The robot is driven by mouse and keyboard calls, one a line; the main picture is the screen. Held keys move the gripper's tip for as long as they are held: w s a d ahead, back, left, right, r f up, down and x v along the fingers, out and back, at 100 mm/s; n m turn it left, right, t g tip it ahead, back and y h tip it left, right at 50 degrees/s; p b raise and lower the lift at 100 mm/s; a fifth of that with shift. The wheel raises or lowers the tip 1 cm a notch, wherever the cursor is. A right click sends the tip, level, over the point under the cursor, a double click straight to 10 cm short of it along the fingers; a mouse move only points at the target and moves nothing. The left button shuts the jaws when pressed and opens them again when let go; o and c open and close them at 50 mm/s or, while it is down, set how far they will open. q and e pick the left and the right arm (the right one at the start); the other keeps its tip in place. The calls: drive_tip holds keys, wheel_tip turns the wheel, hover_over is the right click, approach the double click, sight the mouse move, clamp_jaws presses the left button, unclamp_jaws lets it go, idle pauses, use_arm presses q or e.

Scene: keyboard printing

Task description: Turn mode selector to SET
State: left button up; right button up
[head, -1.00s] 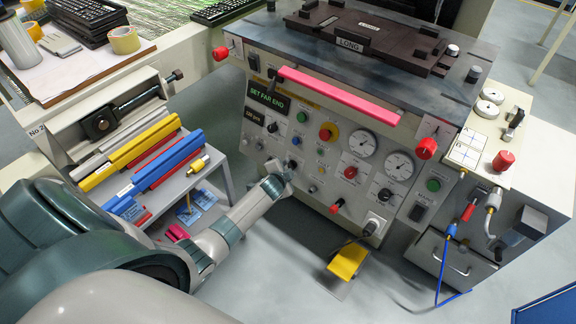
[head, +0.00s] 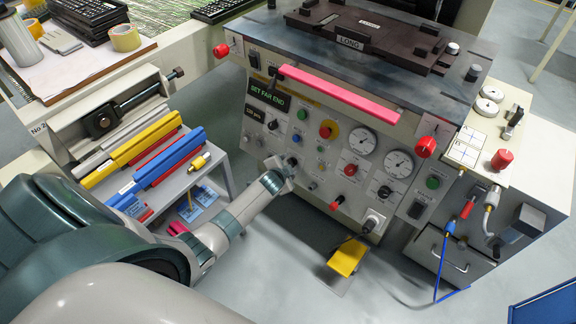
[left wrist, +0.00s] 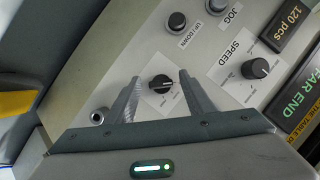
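A small black rotary knob (left wrist: 161,85) with a white pointer line and tiny printed labels sits on the pale panel in the left wrist view. Its labels are too small to read, so I cannot confirm that it is the mode selector. My left gripper (left wrist: 160,77) is open, with one finger on each side of the knob and visible gaps. In the head view my left gripper (head: 280,172) is at the lower left of the machine's control panel (head: 318,178) and hides the knob. My right gripper is not in view.
A display (head: 268,94) reads SET FAR END. Gauges, a yellow-ringed red button (head: 328,129) and a pink bar (head: 338,95) are on the machine. A yellow pedal (head: 347,257) stands on the floor.

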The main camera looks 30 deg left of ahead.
use_arm(q)
drive_tip(key=shift+s+r, duration=0.1)
drive_tip(key=p+v, duration=0.3)
drive_tip(key=v, duration=1.4)
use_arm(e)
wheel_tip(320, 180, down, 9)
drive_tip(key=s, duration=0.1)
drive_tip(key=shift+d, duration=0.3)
use_arm(q)
drive_tip(key=shift+s+d, duration=0.1)
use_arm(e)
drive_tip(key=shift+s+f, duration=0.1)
